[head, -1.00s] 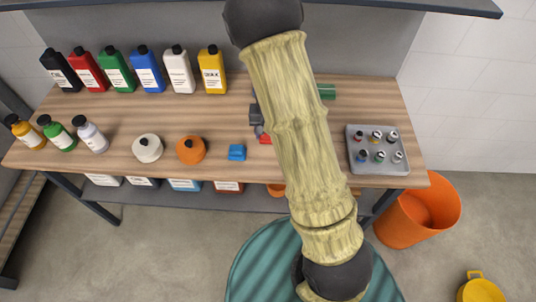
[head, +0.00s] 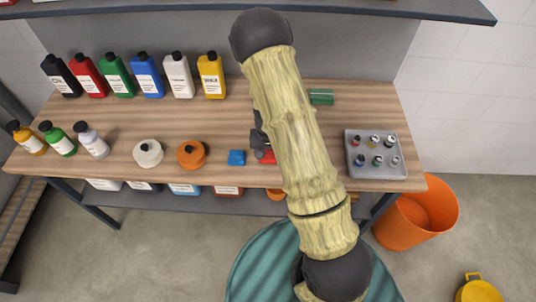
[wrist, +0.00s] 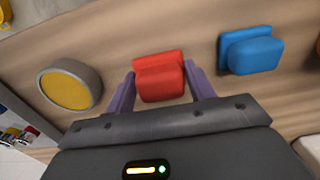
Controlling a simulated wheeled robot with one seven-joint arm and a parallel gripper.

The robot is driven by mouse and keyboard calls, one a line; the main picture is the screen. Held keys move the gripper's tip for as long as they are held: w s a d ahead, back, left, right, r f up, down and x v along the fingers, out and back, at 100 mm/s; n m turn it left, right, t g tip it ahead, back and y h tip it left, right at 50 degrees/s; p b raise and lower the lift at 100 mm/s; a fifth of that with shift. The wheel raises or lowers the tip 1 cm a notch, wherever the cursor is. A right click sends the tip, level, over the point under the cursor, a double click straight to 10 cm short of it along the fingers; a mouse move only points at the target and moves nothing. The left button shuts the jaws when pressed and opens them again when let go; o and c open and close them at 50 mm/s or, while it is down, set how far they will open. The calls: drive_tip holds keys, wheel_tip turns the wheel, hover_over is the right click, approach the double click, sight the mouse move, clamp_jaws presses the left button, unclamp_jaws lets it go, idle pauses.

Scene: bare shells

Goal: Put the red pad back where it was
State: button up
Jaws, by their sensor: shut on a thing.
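The red pad (wrist: 160,80) sits between the two purple fingers of my gripper (wrist: 161,86) in the wrist view. The gripper is shut on it. In the head view a bit of the red pad (head: 267,158) shows beside my arm, over the front part of the bench, and my arm covers the rest. The blue pad (head: 236,157) lies on the bench just to its left. In the wrist view the blue pad (wrist: 251,50) is to the right, apart from the red one. I cannot tell whether the red pad touches the bench.
A round yellow-topped thing with a grey rim (wrist: 69,88) is left of the red pad in the wrist view. An orange round pot (head: 191,154) and a grey tray of small bottles (head: 376,176) stand on the bench (head: 120,120). Bottles line its back.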

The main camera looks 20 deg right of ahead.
drive_tip(key=shift+f, duration=0.8)
drive_tip(key=shift+f, duration=0.15)
drive_tip(key=o, duration=1.1)
drive_tip(key=shift+r, duration=0.2)
wheel_tip(320, 180, up, 12)
drive_tip(key=shift+b, duration=1.1)
drive_tip(key=shift+r, duration=0.1)
